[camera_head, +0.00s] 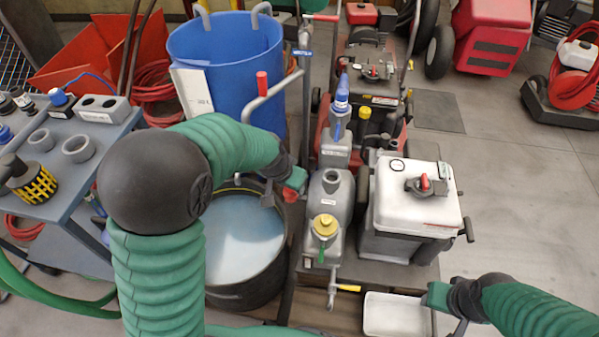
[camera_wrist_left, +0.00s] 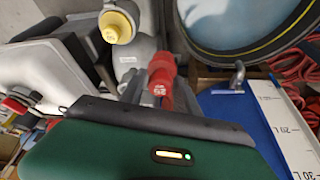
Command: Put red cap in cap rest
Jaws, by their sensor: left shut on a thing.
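The red cap (camera_head: 290,196) is in my left gripper (camera_head: 296,181), beside the left edge of the middle grey tank. The left wrist view also shows the red cap (camera_wrist_left: 161,70). The middle grey tank (camera_head: 328,205) has an open neck. A yellow cap (camera_head: 325,225) sits on the near tank and a blue cap (camera_head: 342,95) is on the far one. No label I can read marks the cap rest; a shallow white tray (camera_head: 397,315) lies at the lower right. My right gripper (camera_head: 436,296) is near that tray; its fingers are too unclear to judge.
A black tub (camera_head: 280,270) of pale liquid stands left of the tanks, with a blue barrel (camera_head: 225,65) behind it. A white-lidded grey box (camera_head: 415,200) stands right of the tanks. A cart (camera_head: 85,190) at left holds grey sockets and fittings. Open floor lies at right.

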